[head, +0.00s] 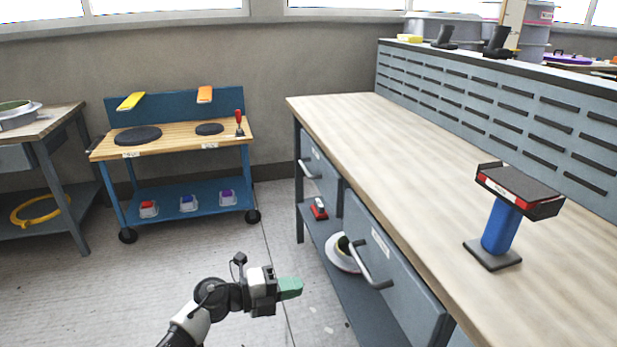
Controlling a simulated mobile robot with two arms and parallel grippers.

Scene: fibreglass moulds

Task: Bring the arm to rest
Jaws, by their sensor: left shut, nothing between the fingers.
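My left gripper (290,287) shows at the bottom centre of the head view, on an arm that comes in from the lower left. Its green fingers are together with nothing between them. It is over the floor, left of the workbench (410,160), and seems to touch nothing. My right gripper is not in the view.
The workbench has drawers and a lower shelf on the right. A blue stand with a black top (503,215) is on it. A blue wheeled cart (185,145) stands by the back wall, a grey table (60,125) at far left. Floor between is clear.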

